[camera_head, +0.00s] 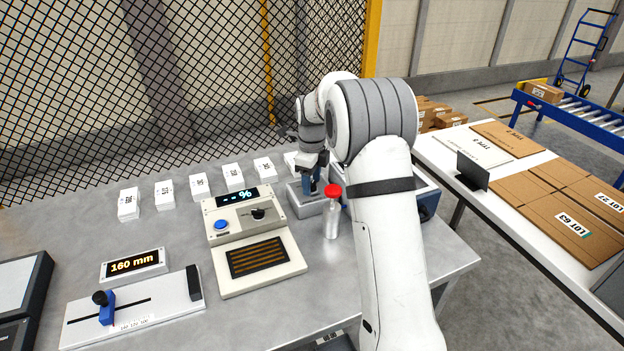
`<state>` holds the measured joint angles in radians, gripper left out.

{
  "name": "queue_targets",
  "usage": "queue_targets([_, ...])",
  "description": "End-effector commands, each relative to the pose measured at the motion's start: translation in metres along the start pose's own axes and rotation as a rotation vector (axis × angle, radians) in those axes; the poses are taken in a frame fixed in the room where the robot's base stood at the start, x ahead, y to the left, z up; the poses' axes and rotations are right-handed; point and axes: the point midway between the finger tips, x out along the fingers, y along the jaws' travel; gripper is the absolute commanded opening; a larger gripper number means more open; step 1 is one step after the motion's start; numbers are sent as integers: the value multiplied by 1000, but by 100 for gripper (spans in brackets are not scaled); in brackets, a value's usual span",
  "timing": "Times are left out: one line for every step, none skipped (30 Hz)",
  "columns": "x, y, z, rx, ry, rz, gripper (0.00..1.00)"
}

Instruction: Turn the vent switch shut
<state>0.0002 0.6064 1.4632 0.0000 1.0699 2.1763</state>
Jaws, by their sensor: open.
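A light box with a small display and a blue button (221,225) stands mid-table. On its right side is a black rotary knob (259,213), which looks like the vent switch; its exact setting is too small to read. A dark slotted grille (258,257) lies in the pale plate in front of it. My gripper (311,190) is to the right of the knob and apart from it, pointing down over a grey block (300,206). Its jaws are open; the fingertips are small and partly hidden, and I cannot tell whether they touch anything.
Several white cartons (200,187) line the back. A blue-handled slider (106,308) and a "160 mm" display (134,265) are at front left. A mesh fence (150,90) stands behind.

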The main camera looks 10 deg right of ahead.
Motion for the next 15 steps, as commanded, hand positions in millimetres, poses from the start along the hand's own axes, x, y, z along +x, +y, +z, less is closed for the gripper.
queue_targets([0, 0, 0, 0, 1, 1, 53])
queue_targets([0, 0, 0, 0, 1, 1, 53])
queue_targets([0, 0, 0, -1, 1, 1, 53])
queue_targets([0, 0, 0, -1, 1, 1, 53])
queue_targets([-1, 0, 0, -1, 1, 1, 53])
queue_targets([-3, 0, 0, -1, 0, 0, 53])
queue_targets([-6, 0, 0, -1, 0, 0, 53])
queue_targets([-9, 0, 0, -1, -1, -1, 53])
queue_targets([-14, 0, 1, -1, -1, -2, 53])
queue_targets([-19, 0, 1, -1, -1, -2, 53])
queue_targets([-24, 0, 1, -1, -2, -2, 53])
queue_targets([-32, 0, 1, -1, -2, -3, 53])
queue_targets([-38, -1, 1, -1, -2, -3, 53])
queue_targets([-42, -1, 1, -1, -2, -3, 53])
queue_targets([-49, 0, 1, -1, -1, -2, 53])
